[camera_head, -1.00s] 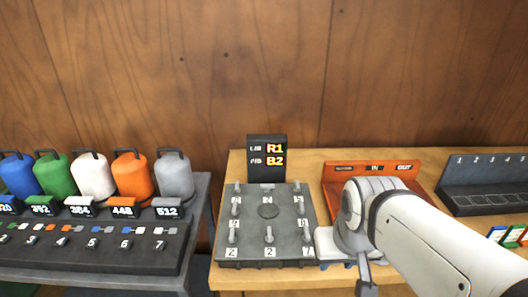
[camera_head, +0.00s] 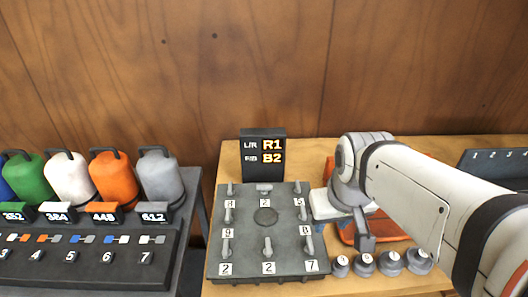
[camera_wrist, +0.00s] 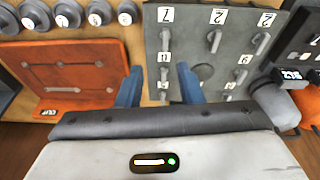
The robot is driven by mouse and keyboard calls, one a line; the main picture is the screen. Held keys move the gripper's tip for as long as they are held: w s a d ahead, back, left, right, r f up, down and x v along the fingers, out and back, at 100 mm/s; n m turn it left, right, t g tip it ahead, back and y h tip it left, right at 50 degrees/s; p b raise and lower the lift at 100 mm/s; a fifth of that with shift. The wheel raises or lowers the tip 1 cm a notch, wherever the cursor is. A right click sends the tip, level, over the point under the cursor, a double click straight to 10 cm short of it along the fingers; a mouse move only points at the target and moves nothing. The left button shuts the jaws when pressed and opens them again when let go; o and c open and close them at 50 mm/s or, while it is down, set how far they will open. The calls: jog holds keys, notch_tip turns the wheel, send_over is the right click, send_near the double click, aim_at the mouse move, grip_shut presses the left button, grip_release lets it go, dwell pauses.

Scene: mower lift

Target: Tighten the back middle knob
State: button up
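The grey knob panel (camera_head: 242,256) lies on the bench, with knobs around a central round disc (camera_head: 265,216). The back middle knob (camera_head: 264,188) has its handle lying sideways, above a label 2. The other knobs point mostly front to back. My gripper (camera_wrist: 159,68) is open, its two blue fingers apart over the panel's right side, with nothing between the tips. In the wrist view the panel is turned around, front row at the top. I cannot make out the back middle knob there.
A display (camera_head: 264,155) behind the panel reads L/R R1 and F/B B2. An orange tray (camera_wrist: 75,75) and several round grey knobs (camera_head: 390,262) are on the right. Coloured canisters (camera_head: 114,183) stand on the left. A wooden wall is behind.

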jog(key=w+a+n+g, duration=0.15)
jog(key=w+n, duration=0.35)
jog(key=w, duration=0.5)
jog(key=n+g, duration=0.2)
jog(key=n, duration=1)
send_over(270, 185)
jog(key=shift+t, duration=0.25)
notch_tip(270, 185, down, 8)
jog(key=shift+s+r, duration=0.1)
jog(key=shift+s, duration=0.05)
jog(key=shift+f, duration=0.3)
notch_tip(270, 185, down, 7)
jog(key=shift+f+p, duration=0.2)
jog(key=shift+p, duration=0.3)
jog(key=shift+c, duration=0.4)
grip_shut()
